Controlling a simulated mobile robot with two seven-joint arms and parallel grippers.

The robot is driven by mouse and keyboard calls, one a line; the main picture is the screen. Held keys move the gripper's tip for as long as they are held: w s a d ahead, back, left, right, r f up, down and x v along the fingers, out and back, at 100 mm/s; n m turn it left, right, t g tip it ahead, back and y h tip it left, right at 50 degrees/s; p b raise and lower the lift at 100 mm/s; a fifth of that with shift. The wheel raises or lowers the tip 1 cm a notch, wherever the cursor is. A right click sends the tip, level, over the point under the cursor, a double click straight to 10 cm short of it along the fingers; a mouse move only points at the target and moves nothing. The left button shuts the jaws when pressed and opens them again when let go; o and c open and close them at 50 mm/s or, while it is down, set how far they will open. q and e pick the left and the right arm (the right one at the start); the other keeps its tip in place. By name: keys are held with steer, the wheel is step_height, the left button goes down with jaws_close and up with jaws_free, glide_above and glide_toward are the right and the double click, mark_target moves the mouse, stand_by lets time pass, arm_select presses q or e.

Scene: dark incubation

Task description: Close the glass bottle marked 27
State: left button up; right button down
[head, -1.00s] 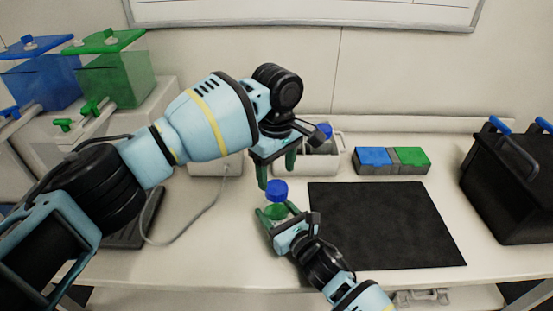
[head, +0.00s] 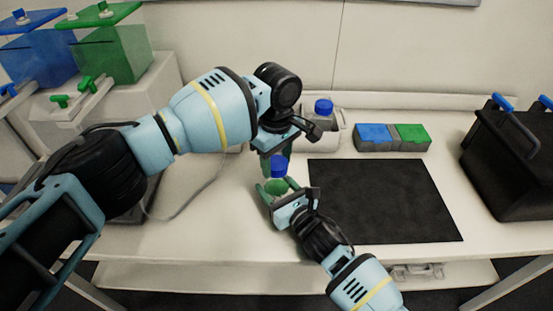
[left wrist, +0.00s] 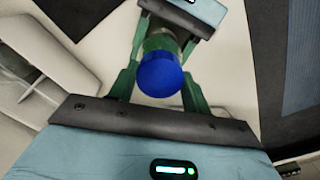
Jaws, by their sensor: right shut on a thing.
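A small bottle (head: 277,187) stands at the table's middle, left of the black mat. A blue cap (head: 279,166) is at its top; how firmly it is seated I cannot tell. No number is readable. My right gripper (head: 277,190) is shut on the bottle's body from the front right. My left gripper (head: 277,160) comes from above with its green fingers on either side of the cap. In the left wrist view the blue cap (left wrist: 160,75) lies between the left fingers, which look open around it. My right gripper shows behind it, at the top.
Another blue-capped bottle (head: 322,107) stands behind. A grey box with blue and green lids (head: 392,138) is at the back right. The black mat (head: 385,200) is bare. A black case (head: 510,160) stands far right, blue and green tanks (head: 112,52) at the left.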

arm_select(q)
steer(key=shift+c, duration=1.4)
steer(key=m, duration=1.1)
steer(key=shift+m, duration=0.4)
steer(key=m, duration=0.4)
steer(key=shift+m, duration=0.3)
steer(key=m, duration=0.4)
steer(key=shift+m, duration=0.3)
steer(key=m, duration=0.4)
steer(key=shift+m, duration=0.3)
steer(key=m, duration=0.4)
steer(key=shift+m, duration=0.3)
steer(key=m, duration=0.3)
steer(key=shift+f+m, duration=0.1)
steer(key=shift+m, duration=0.3)
steer(key=o, duration=1.2)
steer(key=shift+c, duration=0.2)
